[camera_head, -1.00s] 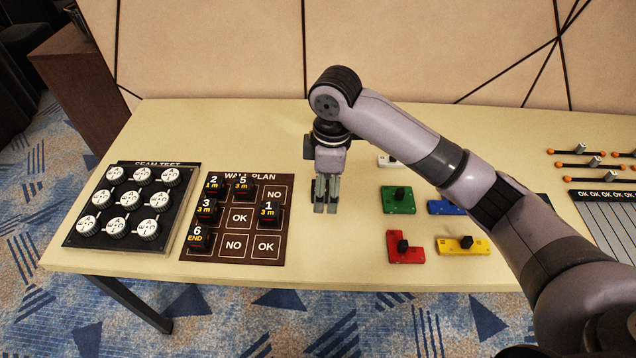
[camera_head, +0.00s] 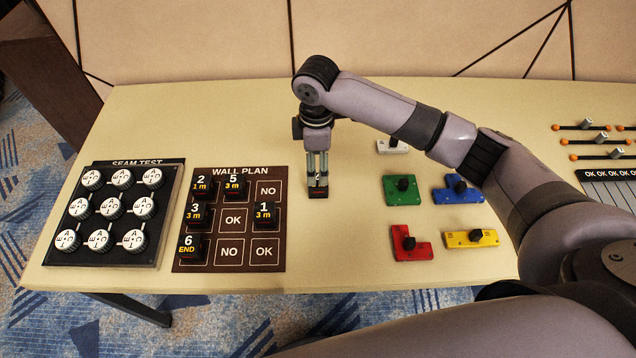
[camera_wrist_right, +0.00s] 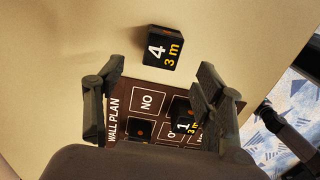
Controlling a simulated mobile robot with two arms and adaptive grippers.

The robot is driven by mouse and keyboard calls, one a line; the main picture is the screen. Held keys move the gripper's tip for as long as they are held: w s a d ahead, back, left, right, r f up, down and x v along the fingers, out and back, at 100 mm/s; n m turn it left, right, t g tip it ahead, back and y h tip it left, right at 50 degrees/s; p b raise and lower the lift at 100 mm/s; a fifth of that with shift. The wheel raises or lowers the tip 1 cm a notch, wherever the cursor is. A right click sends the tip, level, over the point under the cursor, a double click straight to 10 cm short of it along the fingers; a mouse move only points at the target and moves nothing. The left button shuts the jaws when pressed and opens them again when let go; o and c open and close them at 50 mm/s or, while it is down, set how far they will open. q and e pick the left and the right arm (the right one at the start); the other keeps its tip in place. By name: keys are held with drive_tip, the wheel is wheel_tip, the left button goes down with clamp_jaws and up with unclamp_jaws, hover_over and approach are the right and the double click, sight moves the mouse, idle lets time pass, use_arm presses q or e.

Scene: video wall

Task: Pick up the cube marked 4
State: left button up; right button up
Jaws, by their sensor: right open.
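The black cube marked 4 (camera_wrist_right: 163,48), with "3 m" in yellow, lies on the bare table just beyond the WALL PLAN board in the right wrist view. In the head view the cube (camera_head: 318,193) shows right below the fingers, partly covered by them. My right gripper (camera_head: 318,178) is open, pointing down at the cube. In the right wrist view its two fingers (camera_wrist_right: 158,85) are spread apart, with the cube ahead of the gap and nothing between them. I cannot tell the exact height of the fingertips over the cube. My left gripper is in neither view.
The WALL PLAN board (camera_head: 232,250) holds several numbered cubes, left of the gripper. The SEAM TEST board (camera_head: 75,244) with white dials is further left. Coloured handled blocks, such as the green one (camera_head: 395,196), lie right. The table between is clear.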

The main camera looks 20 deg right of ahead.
sight(317, 180)
wheel_tip(317, 180, down, 3)
drive_tip(key=shift+r, duration=0.1)
drive_tip(key=shift+f, duration=0.3)
wheel_tip(317, 180, down, 4)
drive_tip(key=shift+s+r+p, duration=0.15)
drive_tip(key=shift+p, duration=0.25)
drive_tip(key=shift+f, duration=0.5)
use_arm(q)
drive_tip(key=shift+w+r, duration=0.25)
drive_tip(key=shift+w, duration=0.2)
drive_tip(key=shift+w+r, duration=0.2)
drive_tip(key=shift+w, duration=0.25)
use_arm(e)
drive_tip(key=shift+c, duration=0.5)
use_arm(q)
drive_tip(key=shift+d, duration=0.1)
use_arm(e)
drive_tip(key=c, duration=1.2)
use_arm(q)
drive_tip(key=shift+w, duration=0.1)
use_arm(e)
drive_tip(key=shift+r, duration=0.1)
